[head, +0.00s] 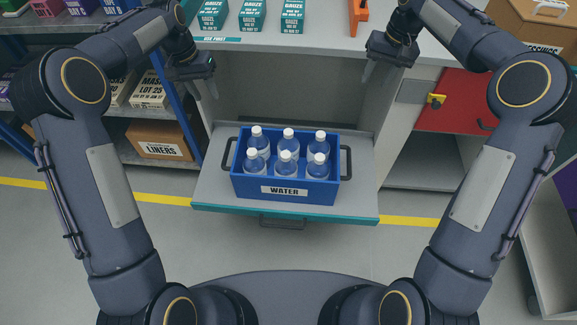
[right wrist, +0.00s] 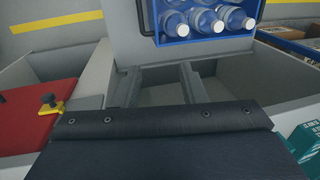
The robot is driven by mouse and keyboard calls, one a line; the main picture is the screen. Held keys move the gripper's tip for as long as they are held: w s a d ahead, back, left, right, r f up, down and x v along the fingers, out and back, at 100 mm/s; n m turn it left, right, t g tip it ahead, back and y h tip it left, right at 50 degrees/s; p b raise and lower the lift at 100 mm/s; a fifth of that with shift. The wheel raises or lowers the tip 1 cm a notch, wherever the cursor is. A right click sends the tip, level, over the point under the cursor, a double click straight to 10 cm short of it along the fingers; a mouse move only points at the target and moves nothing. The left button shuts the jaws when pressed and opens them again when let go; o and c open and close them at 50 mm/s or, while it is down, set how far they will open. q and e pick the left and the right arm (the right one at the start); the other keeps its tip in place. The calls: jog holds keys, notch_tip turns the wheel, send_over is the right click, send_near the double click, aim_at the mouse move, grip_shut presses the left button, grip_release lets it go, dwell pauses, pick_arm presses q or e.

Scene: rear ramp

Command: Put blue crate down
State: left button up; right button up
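The blue crate (head: 285,192) stands upright on a grey pull-out tray (head: 355,200) with a teal front edge. It has a "WATER" label, dark handles on its left and right ends, and several capped water bottles inside. It also shows at the top of the right wrist view (right wrist: 205,38). My left gripper (head: 206,89) is up and left of the crate, apart from it, with its fingers spread and empty. My right gripper (head: 370,74) is up and right of the crate, also apart from it. Its two fingers show spread and empty in the right wrist view (right wrist: 160,80).
Teal boxes (head: 250,16) and an orange item (head: 358,14) stand on the counter behind. A red panel with a yellow latch (head: 460,100) is at the right. A shelf with a "LINERS" box (head: 160,139) is at the left. The floor before the tray is clear.

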notch_tip(320, 180, up, 6)
jog(key=d, duration=0.1)
jog(key=shift+s+d+r, duration=0.1)
dwell(0.5)
